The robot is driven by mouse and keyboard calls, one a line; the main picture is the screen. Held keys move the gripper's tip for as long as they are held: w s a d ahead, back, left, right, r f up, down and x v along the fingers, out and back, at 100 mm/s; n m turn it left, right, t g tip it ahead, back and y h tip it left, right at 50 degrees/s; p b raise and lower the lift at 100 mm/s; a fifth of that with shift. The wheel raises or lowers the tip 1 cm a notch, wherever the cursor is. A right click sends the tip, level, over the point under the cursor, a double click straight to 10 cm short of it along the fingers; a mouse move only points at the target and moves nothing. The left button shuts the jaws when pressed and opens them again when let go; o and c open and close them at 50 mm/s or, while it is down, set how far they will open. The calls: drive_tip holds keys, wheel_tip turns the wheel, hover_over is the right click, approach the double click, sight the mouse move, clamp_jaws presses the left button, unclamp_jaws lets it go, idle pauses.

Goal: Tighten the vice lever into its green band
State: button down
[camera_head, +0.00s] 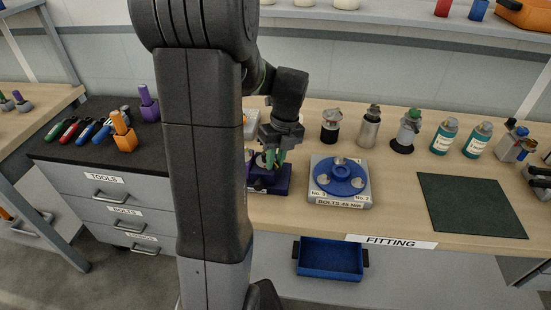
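A dark purple fixture, apparently the vice (272,187), stands on the bench at the left of the labelled section, partly hidden behind my arm. My gripper (273,157) points down just above it, at its top. Small green and orange parts show between and beside the fingers. I cannot tell whether the green is the band or part of the lever. The lever itself is not clearly visible, and whether the fingers are shut on it is too small to tell.
Right of the vice is a grey block with a blue disc (341,178). Several bottles and tools stand behind it. A dark green mat (470,205) lies bare at the right. A blue bin (330,260) hangs below the bench edge. My arm blocks the left centre.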

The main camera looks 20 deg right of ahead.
drive_tip(key=shift+a+r+m+p, duration=0.2)
drive_tip(key=shift+m+p, duration=0.3)
drive_tip(key=shift+p, duration=0.2)
drive_tip(key=shift+a+f+m+p, duration=0.2)
drive_tip(key=shift+m+p, duration=0.1)
drive_tip(key=shift+m, duration=0.2)
drive_tip(key=c, duration=1.3)
unclamp_jaws()
drive_tip(key=shift+c, duration=0.2)
wheel_tip(320, 180, up, 14)
drive_tip(key=d, duration=0.2)
drive_tip(key=shift+d+f, duration=0.2)
drive_tip(key=shift+d, duration=0.2)
